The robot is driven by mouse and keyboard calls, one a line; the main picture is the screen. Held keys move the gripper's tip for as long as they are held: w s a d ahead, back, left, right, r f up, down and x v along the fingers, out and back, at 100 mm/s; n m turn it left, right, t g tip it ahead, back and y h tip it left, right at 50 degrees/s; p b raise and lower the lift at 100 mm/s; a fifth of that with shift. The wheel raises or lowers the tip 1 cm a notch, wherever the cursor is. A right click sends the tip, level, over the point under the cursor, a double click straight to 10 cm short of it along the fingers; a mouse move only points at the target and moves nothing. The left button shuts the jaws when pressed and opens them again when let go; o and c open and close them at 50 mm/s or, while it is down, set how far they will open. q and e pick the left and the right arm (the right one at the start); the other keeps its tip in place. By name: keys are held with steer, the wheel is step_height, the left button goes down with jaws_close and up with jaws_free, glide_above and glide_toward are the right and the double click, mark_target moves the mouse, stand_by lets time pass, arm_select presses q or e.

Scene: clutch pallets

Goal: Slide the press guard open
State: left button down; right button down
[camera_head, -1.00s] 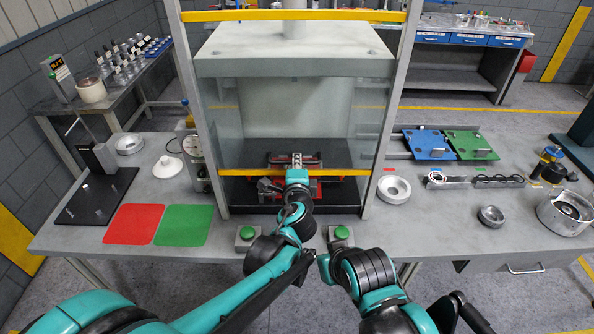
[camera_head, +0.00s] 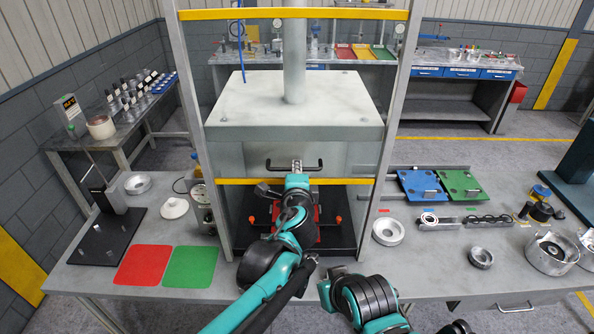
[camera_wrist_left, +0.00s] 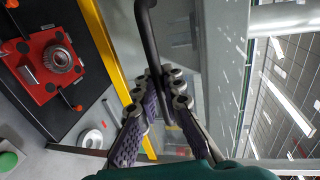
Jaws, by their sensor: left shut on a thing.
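The press guard is a clear panel with a yellow lower bar (camera_head: 240,181) and a yellow upper bar (camera_head: 350,14). Its black handle (camera_head: 313,167) is just above the lower bar. My left gripper (camera_head: 297,166) is shut on this handle; the left wrist view shows the dark handle (camera_wrist_left: 149,35) running between its fingers (camera_wrist_left: 160,95). Below the lower bar, the press opening shows a red fixture, partly hidden by my left arm; the wrist view shows this red fixture (camera_wrist_left: 35,85) with a metal gear on it. My right gripper (camera_head: 330,280) is low in front of the table; its jaws cannot be made out.
The press frame's grey posts (camera_head: 390,130) stand on both sides of the guard. Red mat (camera_head: 143,265) and green mat (camera_head: 191,267) lie at left. Blue plate (camera_head: 421,186), green plate (camera_head: 463,186) and metal rings lie at right. The table is clear between several of these.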

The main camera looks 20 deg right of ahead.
arm_select(q)
steer(key=c, duration=1.6)
jaws_free()
steer(key=v, duration=1.2)
